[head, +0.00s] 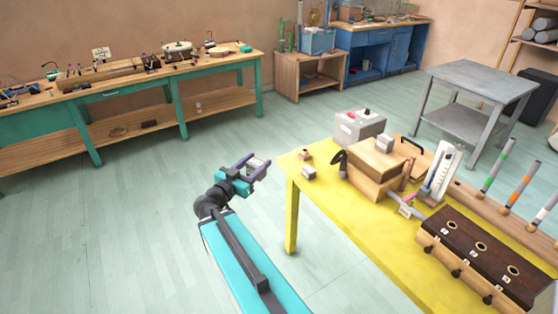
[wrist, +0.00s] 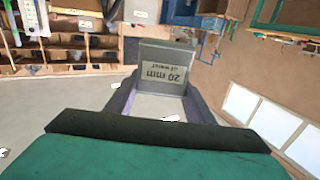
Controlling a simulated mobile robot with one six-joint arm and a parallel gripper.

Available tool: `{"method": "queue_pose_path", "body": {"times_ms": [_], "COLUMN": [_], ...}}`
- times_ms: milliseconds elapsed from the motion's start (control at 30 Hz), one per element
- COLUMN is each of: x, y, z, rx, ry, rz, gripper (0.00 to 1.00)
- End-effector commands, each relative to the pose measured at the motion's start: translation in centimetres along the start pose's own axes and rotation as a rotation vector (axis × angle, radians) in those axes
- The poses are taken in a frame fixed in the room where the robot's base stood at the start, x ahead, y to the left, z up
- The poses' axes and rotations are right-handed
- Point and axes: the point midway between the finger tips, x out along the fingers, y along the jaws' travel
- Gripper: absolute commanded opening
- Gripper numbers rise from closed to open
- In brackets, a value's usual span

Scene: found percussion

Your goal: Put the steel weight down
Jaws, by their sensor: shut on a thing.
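In the wrist view, the steel weight (wrist: 167,52) is a grey metal block with a pale label reading "20 mm", upside down in the picture. It sits between the tips of my purple fingers. My gripper (head: 258,165) is shut on it, held out in the air left of the yellow table (head: 340,214), above the floor. In the head view the fingers partly hide the weight. Nothing is seen supporting it from below.
A small grey block (head: 309,173) and a small brown block (head: 305,155) lie near the yellow table's left corner. Behind them stand a grey box (head: 360,127) and a wooden box (head: 378,170). Bare tabletop runs along the left edge.

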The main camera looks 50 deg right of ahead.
Motion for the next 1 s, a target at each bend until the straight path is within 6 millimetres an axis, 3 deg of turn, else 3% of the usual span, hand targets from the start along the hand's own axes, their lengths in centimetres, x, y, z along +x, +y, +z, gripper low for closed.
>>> {"method": "queue_pose_path", "body": {"times_ms": [100,500,1000], "x": [-2.8,-11.9,-24.4], "y": [-2.4,-8.5,-13.7], "z": [0.2,1.0,2.1], "rx": [0.0,0.0,-0.001], "ry": [0.002,0.001,0.0], "rz": [-0.044,-0.173,-0.335], "gripper": [0.06,0.06,0.06]}}
